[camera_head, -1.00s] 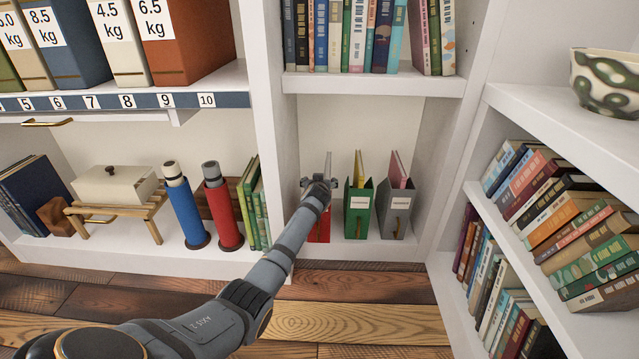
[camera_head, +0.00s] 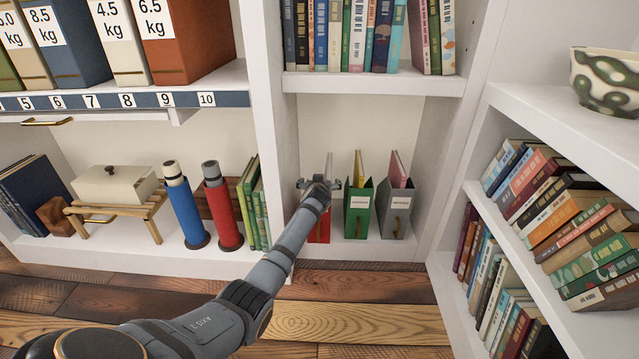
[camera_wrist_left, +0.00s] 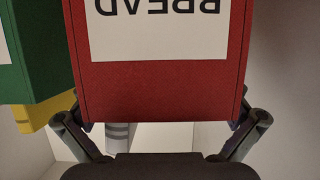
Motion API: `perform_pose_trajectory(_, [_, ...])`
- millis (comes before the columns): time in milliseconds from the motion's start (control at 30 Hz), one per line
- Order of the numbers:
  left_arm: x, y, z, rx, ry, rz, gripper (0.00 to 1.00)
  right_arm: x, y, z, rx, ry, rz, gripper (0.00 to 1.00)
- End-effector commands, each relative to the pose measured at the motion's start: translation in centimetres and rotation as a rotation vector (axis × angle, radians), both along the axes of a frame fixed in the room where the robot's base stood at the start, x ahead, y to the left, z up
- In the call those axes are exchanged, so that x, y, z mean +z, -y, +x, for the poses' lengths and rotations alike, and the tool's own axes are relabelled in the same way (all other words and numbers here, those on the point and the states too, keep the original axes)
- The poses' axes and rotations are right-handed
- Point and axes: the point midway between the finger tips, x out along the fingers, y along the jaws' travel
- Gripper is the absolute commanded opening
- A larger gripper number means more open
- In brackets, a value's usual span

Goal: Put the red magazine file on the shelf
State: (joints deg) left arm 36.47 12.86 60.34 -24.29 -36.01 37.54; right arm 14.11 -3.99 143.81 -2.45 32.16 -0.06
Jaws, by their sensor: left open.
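The red magazine file (camera_head: 319,232) stands in the lower cubby, left of the green magazine file (camera_head: 358,213), mostly hidden behind my left arm. In the left wrist view the red file (camera_wrist_left: 160,85) fills the middle, with a white label reading "BREAD" upside down. My left gripper (camera_head: 319,184) is open at the top of the red file in the head view. In the wrist view its two fingers (camera_wrist_left: 160,128) lie on either side of the file's edge; I cannot tell whether they touch it. My right gripper is not in view.
A grey magazine file (camera_head: 396,212) stands right of the green one. A shelf of upright books (camera_head: 345,35) is above the cubby. Green books (camera_head: 256,205) stand left of the divider (camera_head: 270,120). The right bookcase (camera_head: 475,190) holds leaning books.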

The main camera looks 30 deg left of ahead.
Motion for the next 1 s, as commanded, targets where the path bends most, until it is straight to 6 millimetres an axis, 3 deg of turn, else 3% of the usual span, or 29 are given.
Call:
perform_pose_trajectory(267, [0.0,0.4,-0.8,0.001,-0.005,-0.001,1.0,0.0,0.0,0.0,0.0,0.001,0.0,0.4])
perform_pose_trajectory(700, [3.4,4.1,-7.8,-0.001,-0.001,-0.001,1.0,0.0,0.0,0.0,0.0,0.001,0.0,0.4])
perform_pose_trajectory(1000, [4.4,5.2,-9.9,0.0,-0.001,0.0,1.0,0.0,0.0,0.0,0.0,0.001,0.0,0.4])
